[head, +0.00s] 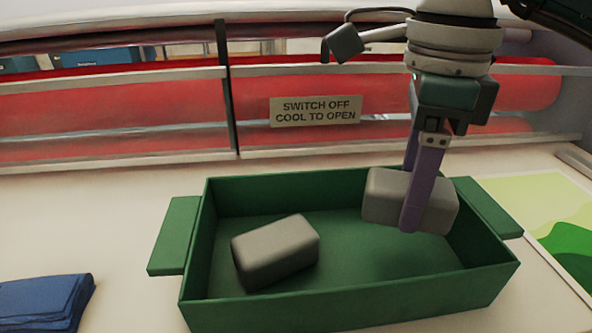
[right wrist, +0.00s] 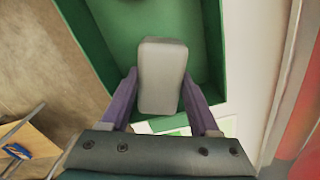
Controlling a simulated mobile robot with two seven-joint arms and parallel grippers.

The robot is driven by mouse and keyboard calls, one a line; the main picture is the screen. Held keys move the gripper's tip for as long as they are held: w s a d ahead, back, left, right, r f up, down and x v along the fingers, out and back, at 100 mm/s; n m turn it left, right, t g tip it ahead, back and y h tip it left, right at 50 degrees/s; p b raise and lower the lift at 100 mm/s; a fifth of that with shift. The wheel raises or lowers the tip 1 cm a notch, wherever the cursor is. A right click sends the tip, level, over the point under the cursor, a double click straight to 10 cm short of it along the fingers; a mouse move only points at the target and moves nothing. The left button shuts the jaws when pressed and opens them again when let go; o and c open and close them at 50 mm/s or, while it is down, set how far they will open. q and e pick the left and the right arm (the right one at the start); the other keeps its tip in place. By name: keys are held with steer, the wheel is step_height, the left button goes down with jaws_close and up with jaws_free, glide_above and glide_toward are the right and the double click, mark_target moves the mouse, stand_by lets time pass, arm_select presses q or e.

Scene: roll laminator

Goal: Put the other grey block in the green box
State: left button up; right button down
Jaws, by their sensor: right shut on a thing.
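The green box (head: 350,299) stands open on the table, with a handle flap at each end. One grey block (head: 275,252) lies inside it, towards the left. My right gripper (head: 412,205) is shut on the other grey block (head: 385,197) over the right part of the box. In the right wrist view this block (right wrist: 161,75) sits between the two purple fingers, with the green box (right wrist: 213,60) around and below it. In the head view a shadow lies on the box floor beneath the held block. My left gripper is not in view.
A red laminator roll (head: 330,100) behind bars runs along the back, with a sign (head: 315,110) reading "SWITCH OFF COOL TO OPEN". A folded blue cloth (head: 45,302) lies at the front left. A green and yellow printed sheet (head: 545,205) lies right of the box.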

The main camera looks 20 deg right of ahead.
mark_target(392, 251)
steer(key=shift+f, duration=2.8)
steer(key=shift+f, duration=0.2)
steer(key=shift+c, duration=0.6)
jaws_free()
step_height(392, 251, up, 12)
steer(key=shift+r, duration=0.2)
